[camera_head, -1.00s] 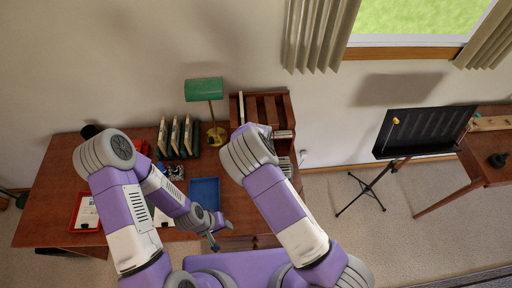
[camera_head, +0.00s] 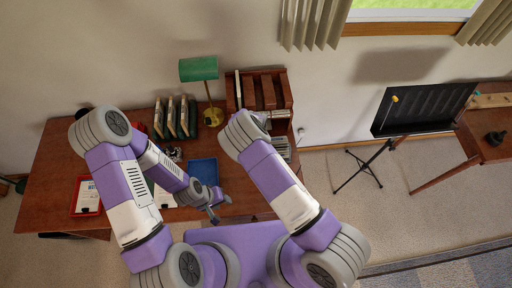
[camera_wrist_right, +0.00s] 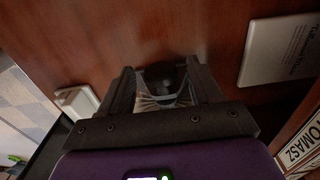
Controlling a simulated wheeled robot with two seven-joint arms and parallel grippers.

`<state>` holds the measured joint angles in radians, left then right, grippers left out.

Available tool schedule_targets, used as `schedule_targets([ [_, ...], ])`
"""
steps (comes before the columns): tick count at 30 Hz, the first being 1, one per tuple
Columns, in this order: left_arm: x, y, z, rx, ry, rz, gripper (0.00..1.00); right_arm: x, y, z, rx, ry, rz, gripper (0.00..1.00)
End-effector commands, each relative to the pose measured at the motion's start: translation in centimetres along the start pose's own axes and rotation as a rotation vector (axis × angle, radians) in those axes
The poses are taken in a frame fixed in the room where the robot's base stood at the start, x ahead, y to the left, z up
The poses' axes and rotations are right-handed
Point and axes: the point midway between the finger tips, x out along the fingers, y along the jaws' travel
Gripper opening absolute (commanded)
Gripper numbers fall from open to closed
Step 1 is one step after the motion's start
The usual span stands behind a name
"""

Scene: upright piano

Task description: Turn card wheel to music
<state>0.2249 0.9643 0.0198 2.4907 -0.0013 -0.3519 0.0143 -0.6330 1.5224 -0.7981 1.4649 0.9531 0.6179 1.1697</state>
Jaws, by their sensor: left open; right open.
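A small dark-and-white object (camera_head: 175,154), possibly the card wheel, sits on the desk in front of the upright binders, partly behind my left arm; it is too small to be sure. My left gripper (camera_head: 212,212) is open and empty near the desk's front edge, just in front of the blue tray. In the head view my right gripper is hidden behind its own arm. In the right wrist view my right gripper (camera_wrist_right: 165,80) is open, with a dark rounded thing with pale strips (camera_wrist_right: 163,88) showing between its fingers. I cannot tell whether they touch it. The music stand (camera_head: 424,108) stands to the right.
The desk (camera_head: 48,185) also holds a green lamp (camera_head: 199,69), binders (camera_head: 172,117), a blue tray (camera_head: 203,172), a red-edged tray (camera_head: 80,207) and a wooden rack (camera_head: 282,90). A pale lettered cover (camera_wrist_right: 281,50) shows in the wrist view. Floor is clear before the music stand.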

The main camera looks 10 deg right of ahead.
Motion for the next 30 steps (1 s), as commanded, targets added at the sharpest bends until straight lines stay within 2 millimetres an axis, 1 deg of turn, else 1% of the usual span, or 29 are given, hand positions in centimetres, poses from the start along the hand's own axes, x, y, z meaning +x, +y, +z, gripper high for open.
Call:
schedule_targets([
  [1, 0.0, 0.0, 0.0, 0.000, 0.000, 0.000, 0.43, 0.0, 0.0, 0.0, 0.000, 0.000, 0.000, 0.64],
  [2, 0.0, 0.0, 0.0, 0.000, 0.000, 0.000, 0.43, 0.0, 0.0, 0.0, 0.000, 0.000, 0.000, 0.61],
  [9, 0.0, 0.0, 0.0, 0.000, 0.000, 0.000, 0.43, 0.0, 0.0, 0.0, 0.000, 0.000, 0.000, 0.24],
  [12, 0.0, 0.0, 0.0, 0.000, 0.000, 0.000, 0.43, 0.0, 0.0, 0.0, -0.001, 0.000, 0.000, 0.10],
  [17, 0.5, -0.2, 0.0, 0.000, 0.000, 0.000, 0.43, 0.1, -0.1, 0.1, -0.003, -0.004, 0.017, 0.10],
  [20, 1.6, -0.6, -0.1, 0.000, 0.000, 0.000, 0.43, 0.4, -0.4, 0.2, -0.004, -0.009, 0.061, 0.10],
  [30, 6.0, -2.3, -0.3, 0.000, 0.000, 0.000, 0.43, 0.7, -0.7, 0.2, -0.004, -0.008, 0.267, 0.10],
])
